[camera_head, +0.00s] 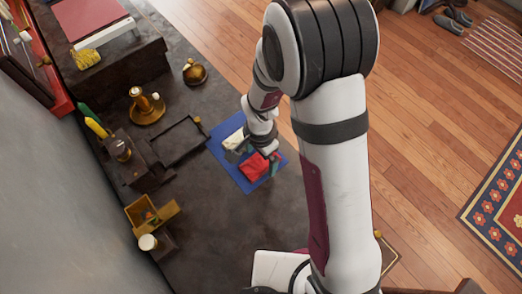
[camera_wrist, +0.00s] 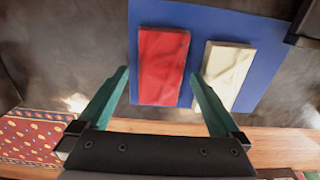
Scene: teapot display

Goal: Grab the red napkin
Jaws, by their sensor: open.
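The red napkin (camera_wrist: 161,66) is a folded flat rectangle on a blue mat (camera_wrist: 263,28). In the head view the red napkin (camera_head: 254,167) lies at the near part of the blue mat (camera_head: 233,181). A cream napkin (camera_wrist: 228,68) lies beside it, to its right in the wrist view; it also shows in the head view (camera_head: 235,141). My gripper (camera_wrist: 160,85) is open and empty, its two green fingers spread to about either side of the red napkin in the wrist view. In the head view my gripper (camera_head: 258,160) is over the mat, partly covering it. The height above the napkin is unclear.
A black tray frame (camera_head: 180,142) lies left of the mat. Brass pots (camera_head: 147,106) and (camera_head: 195,72) another brass pot stand beyond it. A wooden box (camera_head: 147,212) stands at the lower left. The dark table (camera_head: 225,235) is bare in front of the mat.

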